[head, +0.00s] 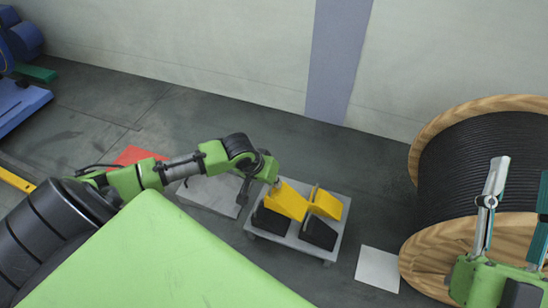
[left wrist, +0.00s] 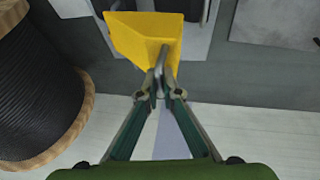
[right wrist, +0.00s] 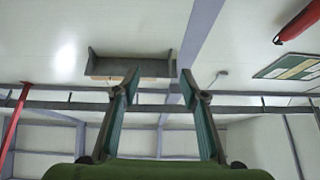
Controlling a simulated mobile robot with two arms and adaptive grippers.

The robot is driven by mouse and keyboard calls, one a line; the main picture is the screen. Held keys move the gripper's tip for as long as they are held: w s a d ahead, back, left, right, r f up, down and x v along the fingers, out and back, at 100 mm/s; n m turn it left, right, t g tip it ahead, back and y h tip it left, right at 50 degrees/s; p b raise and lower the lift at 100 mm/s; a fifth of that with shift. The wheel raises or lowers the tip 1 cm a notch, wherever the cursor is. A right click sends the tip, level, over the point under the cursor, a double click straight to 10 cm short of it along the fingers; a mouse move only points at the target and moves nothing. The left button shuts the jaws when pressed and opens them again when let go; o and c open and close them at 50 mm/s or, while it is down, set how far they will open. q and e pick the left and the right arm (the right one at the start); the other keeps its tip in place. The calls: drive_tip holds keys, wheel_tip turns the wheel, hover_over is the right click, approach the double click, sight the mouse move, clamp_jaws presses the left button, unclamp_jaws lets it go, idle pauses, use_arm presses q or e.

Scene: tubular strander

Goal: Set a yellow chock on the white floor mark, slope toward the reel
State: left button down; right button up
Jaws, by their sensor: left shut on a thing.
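My left gripper (head: 276,181) is shut on a yellow chock (head: 288,201), over the left part of a grey platform (head: 285,240). I cannot tell whether the chock still touches what lies below. A second yellow chock (head: 326,204) is just to its right. The white floor mark (head: 378,268) is bare, right of the platform. The reel (head: 485,165), wound with black cable between wooden flanges, stands beyond it. My right gripper (right wrist: 159,78) is open and empty, raised.
Two black blocks (head: 270,221) (head: 318,233) sit on the platform beside the yellow chocks. A light grey plate (head: 212,193) and a red patch (head: 138,156) lie on the floor to the left. Blue machinery (head: 20,100) is far left. Open floor lies between the platform and the wall.

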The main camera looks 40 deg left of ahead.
use_arm(q)
drive_tip(key=shift+r+p, duration=0.4)
drive_tip(key=shift+r, duration=0.05)
drive_tip(key=shift+r+p, duration=0.35)
drive_tip(key=shift+p, duration=0.1)
drive_tip(key=shift+r+p, duration=0.7)
drive_tip(key=shift+p, duration=0.2)
use_arm(e)
wheel_tip(320, 180, down, 18)
drive_tip(key=w+d+g+h, duration=0.1)
drive_tip(key=d+g+h, duration=0.1)
drive_tip(key=g, duration=0.8)
drive_tip(key=shift+w+f+h, duration=0.25)
drive_tip(key=shift+w+h, duration=0.05)
drive_tip(key=shift+h, duration=0.4)
use_arm(q)
drive_tip(key=shift+w+r, duration=0.1)
